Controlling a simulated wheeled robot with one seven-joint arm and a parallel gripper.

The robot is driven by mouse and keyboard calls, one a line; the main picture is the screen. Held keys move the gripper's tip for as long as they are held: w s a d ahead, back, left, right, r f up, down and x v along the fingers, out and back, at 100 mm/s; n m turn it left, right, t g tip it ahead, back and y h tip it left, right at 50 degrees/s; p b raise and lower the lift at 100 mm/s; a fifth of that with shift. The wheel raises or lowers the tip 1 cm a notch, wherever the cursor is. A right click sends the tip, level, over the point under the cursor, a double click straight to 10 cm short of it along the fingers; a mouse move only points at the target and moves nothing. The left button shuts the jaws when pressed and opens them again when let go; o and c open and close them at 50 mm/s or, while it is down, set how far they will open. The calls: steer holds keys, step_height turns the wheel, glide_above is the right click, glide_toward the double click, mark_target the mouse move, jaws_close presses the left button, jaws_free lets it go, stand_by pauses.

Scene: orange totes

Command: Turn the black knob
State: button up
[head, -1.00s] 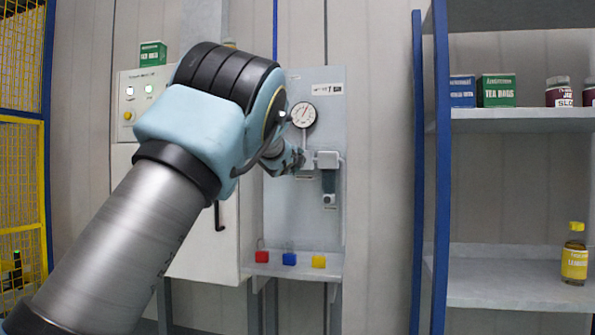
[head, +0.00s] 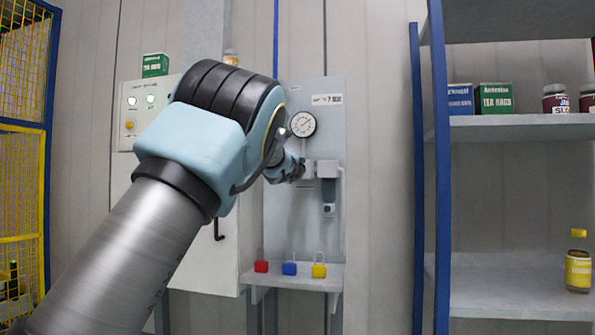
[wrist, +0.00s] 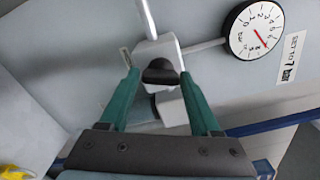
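The black knob (wrist: 160,72) is a small dark rounded piece on a pale grey valve body (wrist: 157,52) in the wrist view. My gripper (wrist: 160,76) is open, with one green finger on each side of the knob and a visible gap on both sides. I cannot tell whether the fingertips reach its depth. In the head view my gripper (head: 299,170) is at the left side of the regulator (head: 327,170) on the grey wall panel; the knob is hidden there by my arm.
A round pressure gauge (head: 303,124) sits just above the regulator. Red (head: 261,267), blue (head: 289,268) and yellow (head: 319,270) padlocks are on a small ledge below. A control box (head: 139,110) is to the left. A blue-post shelf (head: 510,128) stands at the right.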

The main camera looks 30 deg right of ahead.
steer(key=o, duration=0.3)
steer(key=b+v, duration=0.4)
steer(key=v, duration=0.6)
steer(key=shift+s+a, duration=0.3)
